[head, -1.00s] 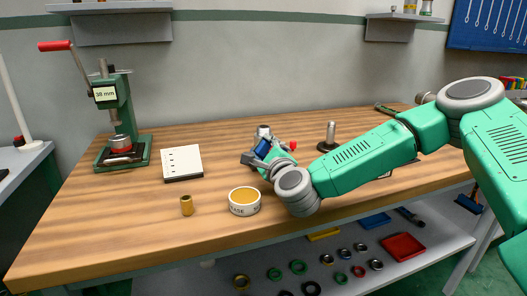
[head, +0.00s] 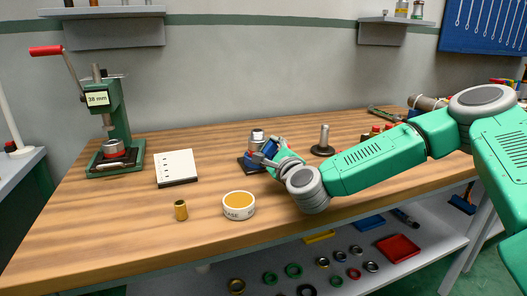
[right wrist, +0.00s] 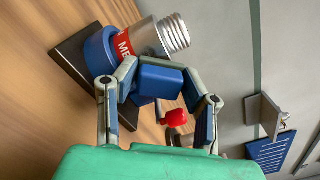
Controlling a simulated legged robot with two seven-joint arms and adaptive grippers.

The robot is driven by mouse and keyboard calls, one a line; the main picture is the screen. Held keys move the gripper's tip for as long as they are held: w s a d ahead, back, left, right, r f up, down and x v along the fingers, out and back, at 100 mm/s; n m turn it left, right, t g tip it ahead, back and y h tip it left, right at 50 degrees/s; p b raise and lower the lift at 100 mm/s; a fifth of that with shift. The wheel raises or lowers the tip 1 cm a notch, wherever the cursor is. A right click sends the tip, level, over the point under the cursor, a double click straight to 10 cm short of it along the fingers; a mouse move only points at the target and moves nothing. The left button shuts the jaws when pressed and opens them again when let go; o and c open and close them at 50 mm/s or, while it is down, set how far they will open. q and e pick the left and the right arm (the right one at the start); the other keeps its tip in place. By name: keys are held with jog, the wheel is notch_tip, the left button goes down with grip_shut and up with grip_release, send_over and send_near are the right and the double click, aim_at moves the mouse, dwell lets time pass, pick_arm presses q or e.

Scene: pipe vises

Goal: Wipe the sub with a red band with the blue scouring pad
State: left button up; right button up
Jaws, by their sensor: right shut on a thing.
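The sub is a threaded silver cylinder (right wrist: 172,36) with a red band (right wrist: 124,43) bearing partly hidden lettering. It sits in a blue round holder (right wrist: 100,52) on a dark square base (right wrist: 72,48). In the head view the sub's silver top (head: 257,135) shows just behind my right gripper (head: 268,154). My right gripper is shut on the blue scouring pad (right wrist: 160,80), a blue block between its fingers (right wrist: 160,74). The pad is right beside the sub's banded side; whether they touch I cannot tell. My left gripper is not in view.
A tub of yellow paste (head: 239,206), a brass bushing (head: 181,210) and a white notepad (head: 177,167) lie to the left. A green press (head: 118,130) stands at far left. A post on a dark base (head: 323,142) stands right of the vise.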

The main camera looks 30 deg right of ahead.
aim_at(252, 147)
jog(key=shift+w, duration=0.1)
jog(key=shift+w+a+b, duration=0.25)
jog(key=shift+a+b, duration=0.15)
jog(key=shift+a, duration=0.55)
jog(key=shift+w+a+b, duration=0.25)
jog(key=shift+a+b, duration=0.15)
jog(key=shift+a, duration=0.55)
jog(key=shift+s, duration=0.15)
jog(key=shift+v, duration=2.9)
jog(key=shift+v, duration=1.55)
jog(key=shift+d, duration=0.1)
